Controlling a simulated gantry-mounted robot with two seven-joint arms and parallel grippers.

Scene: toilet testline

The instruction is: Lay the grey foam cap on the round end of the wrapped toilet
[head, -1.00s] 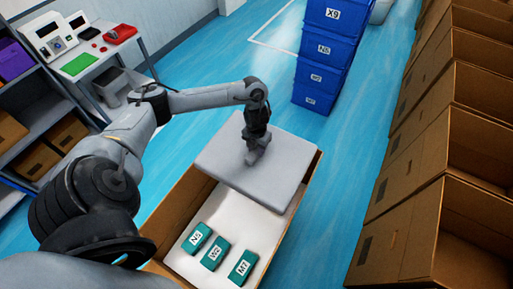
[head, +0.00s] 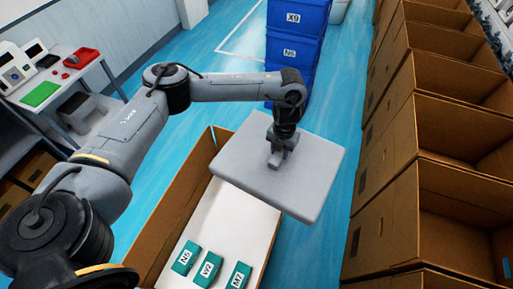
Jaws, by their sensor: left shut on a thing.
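The grey foam cap (head: 305,185) is a thick flat slab, roughly level and slightly turned. My left gripper (head: 276,160) points down and is shut on the cap near its middle. The cap hangs over the far right part of an open cardboard carton (head: 178,222) and sticks out past its right side. A white, flat-looking surface (head: 228,225) lies inside the carton. I cannot tell whether this is the wrapped toilet, and no round end is clearly visible. The cap hides part of the carton's far right side. My right gripper is not in view.
Several teal labelled blocks (head: 211,267) lie on the white surface at the near end. Blue stacked crates (head: 293,48) stand behind the cap. A row of open cartons (head: 392,205) lines the right. A table with devices (head: 62,75) is at the left. Blue floor (head: 165,150) is clear between.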

